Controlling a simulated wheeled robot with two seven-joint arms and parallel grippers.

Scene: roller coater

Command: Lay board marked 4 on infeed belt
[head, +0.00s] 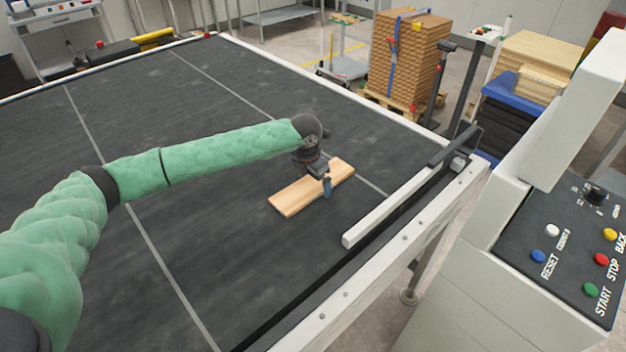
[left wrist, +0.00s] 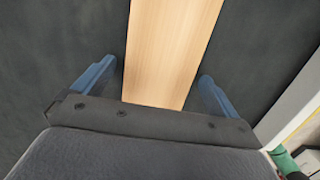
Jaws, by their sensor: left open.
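A light wooden board (head: 300,197) lies flat on the dark infeed belt (head: 230,235), near the white guide rail. No number can be read on it. My left gripper (head: 323,186) is above the right part of the board, with one blue finger showing at the board's near side. In the left wrist view, the open blue fingers (left wrist: 158,72) stand on either side of the board (left wrist: 170,45), with a gap to each edge. Whether the fingertips touch the belt cannot be told. My right gripper is not in view.
A white guide rail (head: 385,208) runs along the belt's right side. A control panel (head: 570,250) with coloured buttons stands at the right. A strapped stack of boards (head: 408,60) stands on a pallet beyond the belt. The belt's left and far parts are clear.

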